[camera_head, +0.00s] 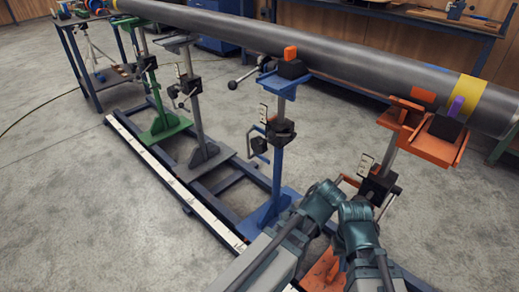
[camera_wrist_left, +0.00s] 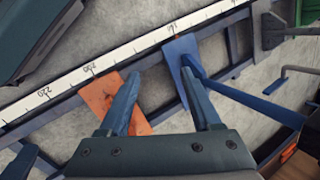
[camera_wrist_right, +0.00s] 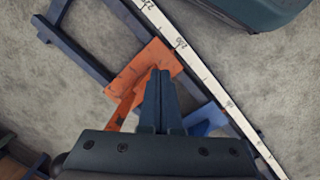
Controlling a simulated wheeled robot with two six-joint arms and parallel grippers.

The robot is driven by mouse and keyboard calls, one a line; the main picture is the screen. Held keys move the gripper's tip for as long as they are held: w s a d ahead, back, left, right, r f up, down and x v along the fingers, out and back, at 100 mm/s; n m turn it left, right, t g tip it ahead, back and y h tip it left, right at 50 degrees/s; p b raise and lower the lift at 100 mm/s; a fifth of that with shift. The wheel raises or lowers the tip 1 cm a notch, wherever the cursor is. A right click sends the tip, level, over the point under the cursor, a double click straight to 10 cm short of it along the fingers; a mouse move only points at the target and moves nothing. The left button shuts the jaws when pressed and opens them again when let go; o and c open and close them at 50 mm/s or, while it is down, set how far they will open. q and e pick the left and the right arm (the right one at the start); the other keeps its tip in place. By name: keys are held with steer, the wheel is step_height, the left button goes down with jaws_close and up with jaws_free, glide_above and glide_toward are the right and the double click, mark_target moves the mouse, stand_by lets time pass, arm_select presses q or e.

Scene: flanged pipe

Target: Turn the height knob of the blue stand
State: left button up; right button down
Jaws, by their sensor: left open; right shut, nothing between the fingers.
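The blue stand (camera_head: 277,170) stands under the long pipe, with a black clamp block and a dark handled knob (camera_head: 258,146) on its left side. In the left wrist view, its base plate (camera_wrist_left: 178,58) and slanting post show, with a blue-tipped bent handle (camera_wrist_left: 274,86) beside the post. My left gripper (camera_wrist_left: 156,78) is open and empty above the floor rail, between the orange and blue base plates. My right gripper (camera_wrist_right: 160,72) is shut with nothing in it, above the orange base plate. In the head view both wrists are low, right of the blue stand; their fingertips are hidden.
The orange stand (camera_head: 378,180) is right of the blue one, close to my arms. Grey (camera_head: 193,110) and green (camera_head: 152,90) stands are to the left. The grey pipe (camera_head: 350,58) runs overhead. A white scale (camera_head: 180,190) edges the rail; floor to its left is clear.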

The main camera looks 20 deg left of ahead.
arm_select(q)
steer(key=w+a+m+t+y+b, duration=0.2)
steer(key=w+a+m+y+b, duration=0.3)
steer(key=w, duration=0.4)
steer(key=w+a+r+m+t+y+b, duration=0.3)
steer(key=w+a+r+m+y, duration=0.1)
steer(key=w+r+m+y, duration=0.3)
step_height(320, 180, up, 3)
steer(key=w+m, duration=0.1)
steer(key=m, duration=0.1)
steer(key=shift+w+r+m+t, duration=0.2)
steer(key=shift+m+t, duration=0.1)
steer(key=shift+m, duration=0.1)
arm_select(e)
step_height(320, 180, down, 10)
arm_select(q)
steer(key=shift+a, duration=0.1)
arm_select(e)
steer(key=shift+a+r, duration=0.1)
steer(key=shift+a, duration=0.05)
